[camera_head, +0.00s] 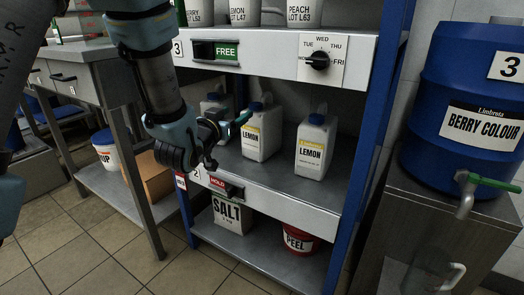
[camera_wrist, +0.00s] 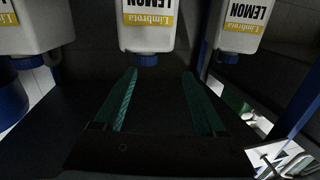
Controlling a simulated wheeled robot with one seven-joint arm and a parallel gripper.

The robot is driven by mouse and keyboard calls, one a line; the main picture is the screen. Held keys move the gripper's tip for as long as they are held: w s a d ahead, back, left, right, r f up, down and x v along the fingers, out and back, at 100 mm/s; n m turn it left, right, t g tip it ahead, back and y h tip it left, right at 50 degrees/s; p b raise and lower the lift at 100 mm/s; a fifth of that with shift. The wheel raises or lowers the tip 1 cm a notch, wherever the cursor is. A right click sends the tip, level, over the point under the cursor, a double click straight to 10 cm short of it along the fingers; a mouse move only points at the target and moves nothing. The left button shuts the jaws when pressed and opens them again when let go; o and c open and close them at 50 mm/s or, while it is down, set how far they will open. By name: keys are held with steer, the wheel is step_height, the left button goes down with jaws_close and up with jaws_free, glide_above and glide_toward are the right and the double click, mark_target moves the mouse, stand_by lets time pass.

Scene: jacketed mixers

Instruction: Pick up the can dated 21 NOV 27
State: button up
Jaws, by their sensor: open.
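Several white cans with blue caps stand on the middle shelf (camera_head: 275,178). The left can (camera_head: 213,103) is partly hidden behind my arm. The middle can (camera_head: 262,132) and the right can (camera_head: 314,150) have yellow labels reading LEMON. No date is legible on any of them. My gripper (camera_head: 228,137) is open and empty, in front of the left and middle cans. In the wrist view the gripper (camera_wrist: 160,76) shows two teal fingers apart, and the cans appear upside down: one at left (camera_wrist: 30,28), one at centre (camera_wrist: 147,22) beyond the fingertips, one at right (camera_wrist: 240,25).
The upper shelf holds pots and a FREE sign (camera_head: 225,51) with a weekday dial (camera_head: 320,60). Below are a HOLD sign (camera_head: 218,183), a SALT container (camera_head: 228,215) and a red PEEL tub (camera_head: 298,240). A blue drum (camera_head: 450,80) stands right, a metal table (camera_head: 85,55) left.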

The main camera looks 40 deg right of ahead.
mark_target(258, 104)
steer(key=shift+m+h, duration=0.3)
steer(key=shift+h, duration=0.1)
steer(key=d, duration=0.5)
steer(key=shift+d+f+b, duration=0.2)
steer(key=shift+b, duration=0.1)
steer(key=shift+b+x, duration=0.55)
steer(key=shift+x, duration=2.6)
steer(key=shift+r, duration=0.15)
jaws_close()
steer(key=shift+r, duration=0.25)
